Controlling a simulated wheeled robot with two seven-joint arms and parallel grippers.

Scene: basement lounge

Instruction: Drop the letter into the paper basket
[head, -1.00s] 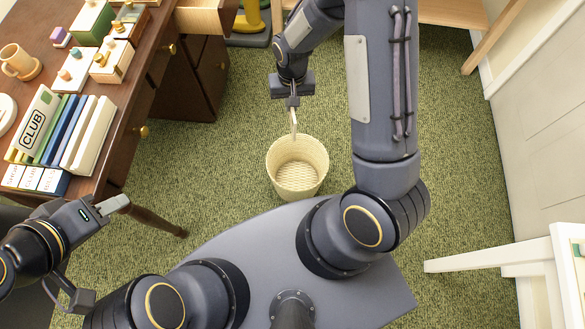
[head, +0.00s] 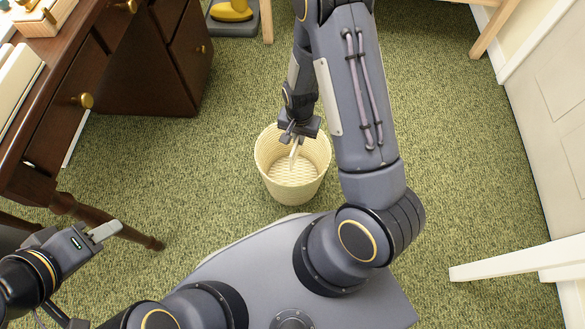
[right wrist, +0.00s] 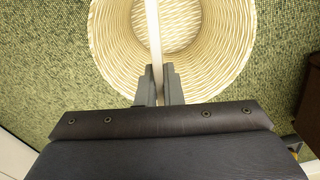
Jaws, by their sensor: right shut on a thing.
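The paper basket (head: 265,175) is a round, cream woven basket standing on the floor in front of my base. It also shows in the right wrist view (right wrist: 215,75), open side toward the camera. My right gripper (head: 294,143) is over the back part of the basket's opening, pointing down. It is shut on the letter (head: 294,156), a thin white piece seen edge-on, which reaches over the basket's inside in the right wrist view (right wrist: 153,30). My left gripper (head: 104,232) is at the lower left, away from the basket; its finger gap is not visible.
A dark wooden desk (head: 50,120) with brass knobs stands at the left. A white leg-like piece (head: 500,264) juts in at the lower right. Green carpet (head: 430,140) is clear around the basket.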

